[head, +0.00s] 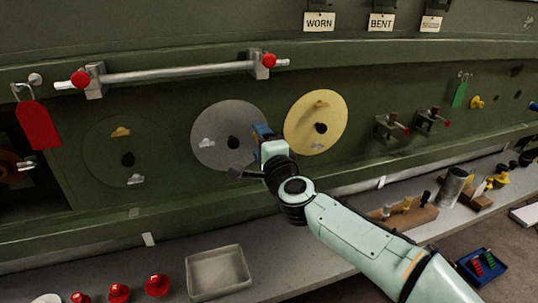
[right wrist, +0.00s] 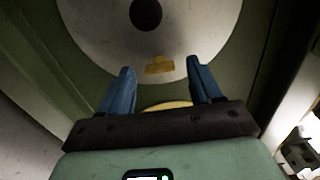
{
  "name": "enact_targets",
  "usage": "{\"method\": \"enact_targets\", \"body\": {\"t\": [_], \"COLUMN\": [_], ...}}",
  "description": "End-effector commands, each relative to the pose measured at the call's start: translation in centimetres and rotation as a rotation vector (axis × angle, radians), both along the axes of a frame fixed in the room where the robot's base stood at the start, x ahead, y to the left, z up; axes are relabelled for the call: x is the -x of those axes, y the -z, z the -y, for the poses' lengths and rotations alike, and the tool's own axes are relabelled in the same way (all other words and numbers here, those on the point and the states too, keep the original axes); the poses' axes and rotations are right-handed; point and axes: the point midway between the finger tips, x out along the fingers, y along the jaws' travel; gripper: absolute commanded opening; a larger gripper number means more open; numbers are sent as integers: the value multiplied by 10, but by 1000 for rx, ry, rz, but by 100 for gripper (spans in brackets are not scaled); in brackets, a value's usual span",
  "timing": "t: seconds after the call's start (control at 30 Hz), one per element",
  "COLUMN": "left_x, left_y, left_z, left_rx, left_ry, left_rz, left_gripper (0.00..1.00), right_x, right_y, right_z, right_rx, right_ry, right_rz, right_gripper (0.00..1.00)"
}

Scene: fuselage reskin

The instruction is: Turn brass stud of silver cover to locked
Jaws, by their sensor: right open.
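The silver cover (head: 215,120) is a grey disc with a dark centre hole on the green fuselage wall. A pale silver stud (head: 207,143) shows on its left side. Its brass stud (right wrist: 160,66) shows in the right wrist view near the cover's rim, its tab lying across the picture. In the head view this stud is hidden by my right gripper (head: 262,131). My right gripper, with blue fingers (right wrist: 156,88), is open and empty at the cover's right edge. The stud lies between and just beyond the fingertips, apparently untouched. My left gripper is not in view.
A yellow cover (head: 302,125) is close on the right, a green cover (head: 103,150) on the left. A handrail with red knobs (head: 180,71) runs above. Below, a shelf holds a grey tray (head: 217,273), red knobs (head: 119,293) and a wooden block (head: 400,219).

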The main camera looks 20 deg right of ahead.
Motion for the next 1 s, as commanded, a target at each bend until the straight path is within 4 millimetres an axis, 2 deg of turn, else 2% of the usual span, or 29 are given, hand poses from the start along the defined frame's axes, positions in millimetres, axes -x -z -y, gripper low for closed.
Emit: {"method": "enact_targets", "body": {"t": [0.23, 0.5, 0.7, 1.0], "left_x": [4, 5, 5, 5], "left_y": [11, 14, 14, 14], "left_z": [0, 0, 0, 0], "left_rx": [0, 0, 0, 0], "left_ry": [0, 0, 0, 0], "left_rz": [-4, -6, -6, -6], "left_gripper": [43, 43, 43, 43], "right_x": [52, 106, 124, 126], "right_y": [1, 0, 0, 1], "right_z": [2, 5, 5, 5], "right_rx": [-1, 0, -1, -1], "right_ry": [0, 0, 0, 0], "right_rz": [3, 3, 2, 1], "right_gripper": [64, 64, 64, 64]}}
